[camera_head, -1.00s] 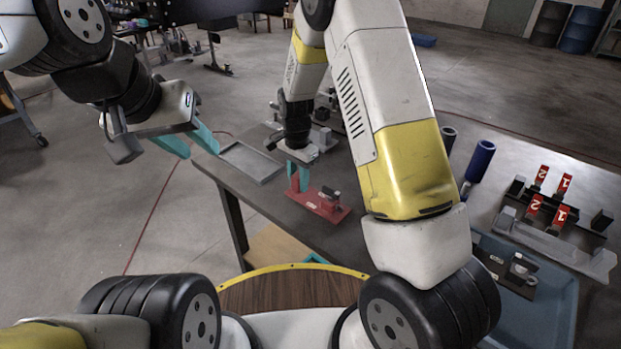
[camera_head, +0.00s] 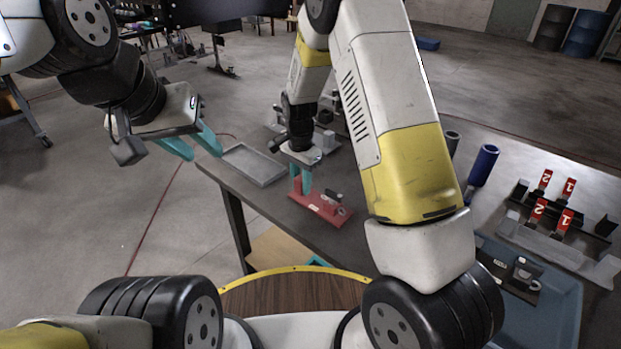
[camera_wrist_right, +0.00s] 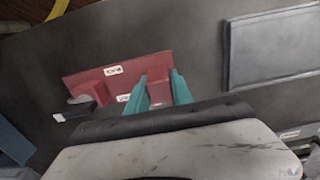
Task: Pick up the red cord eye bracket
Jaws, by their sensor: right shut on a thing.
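The red cord eye bracket (camera_head: 321,207) rests on the dark table in the head view, with a dark and grey fitting at its right end. My right gripper (camera_head: 302,184) points down at the bracket's left end. In the right wrist view the bracket (camera_wrist_right: 100,78) lies below the teal fingers. The right gripper (camera_wrist_right: 160,88) is shut on its upright red part, one finger on each side. My left gripper (camera_head: 197,148) is open and empty, in the air left of the table.
A flat grey tray (camera_head: 255,165) lies left of the bracket; it also shows in the right wrist view (camera_wrist_right: 228,55). A blue bin (camera_head: 560,315) with dark brackets stands at right. Blue cylinder (camera_head: 484,165) and red numbered tags (camera_head: 565,222) stand on the right table.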

